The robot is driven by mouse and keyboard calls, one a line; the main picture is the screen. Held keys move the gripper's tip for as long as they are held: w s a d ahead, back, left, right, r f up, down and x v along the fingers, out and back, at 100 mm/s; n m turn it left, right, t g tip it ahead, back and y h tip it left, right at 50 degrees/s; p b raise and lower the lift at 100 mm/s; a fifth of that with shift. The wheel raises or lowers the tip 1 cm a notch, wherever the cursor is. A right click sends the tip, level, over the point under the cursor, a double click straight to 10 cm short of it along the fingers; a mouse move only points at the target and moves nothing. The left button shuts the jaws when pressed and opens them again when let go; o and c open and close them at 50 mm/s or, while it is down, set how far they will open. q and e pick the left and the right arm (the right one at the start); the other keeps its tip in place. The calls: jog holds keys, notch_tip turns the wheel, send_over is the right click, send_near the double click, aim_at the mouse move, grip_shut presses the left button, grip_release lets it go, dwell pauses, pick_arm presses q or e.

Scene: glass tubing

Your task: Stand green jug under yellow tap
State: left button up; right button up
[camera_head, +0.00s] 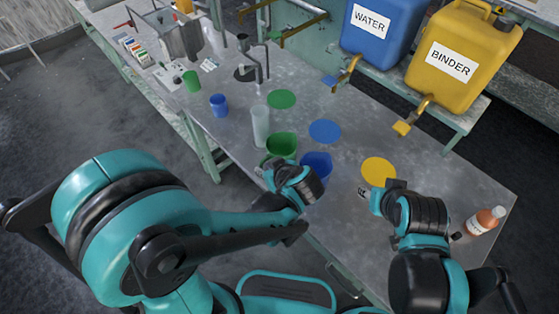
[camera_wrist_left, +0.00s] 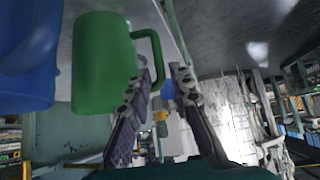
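The green jug (camera_head: 281,145) stands on the grey table, left of the blue jug (camera_head: 317,162). My left gripper (camera_head: 273,172) is at its near side, partly hidden by my own wrist. In the left wrist view the green jug (camera_wrist_left: 103,62) fills the upper left, and its handle lies in line with the gap between the open fingers (camera_wrist_left: 162,80). Contact cannot be told. The yellow tap (camera_head: 402,126) juts from the yellow BINDER container (camera_head: 462,60), with a yellow disc (camera_head: 379,171) on the table nearby. My right gripper (camera_head: 388,188) is near that disc; its fingers are unclear.
A clear cylinder (camera_head: 260,126) stands close behind the green jug. Blue (camera_head: 325,131) and green (camera_head: 281,99) discs lie on the table. A blue WATER container (camera_head: 378,28) is at the back.

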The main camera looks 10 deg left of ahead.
aim_at(262, 167)
pick_arm(q)
jog(key=b+x, duration=0.1)
jog(key=x, duration=0.3)
jog(key=shift+w, duration=0.1)
jog(key=shift+r, duration=0.1)
grip_shut()
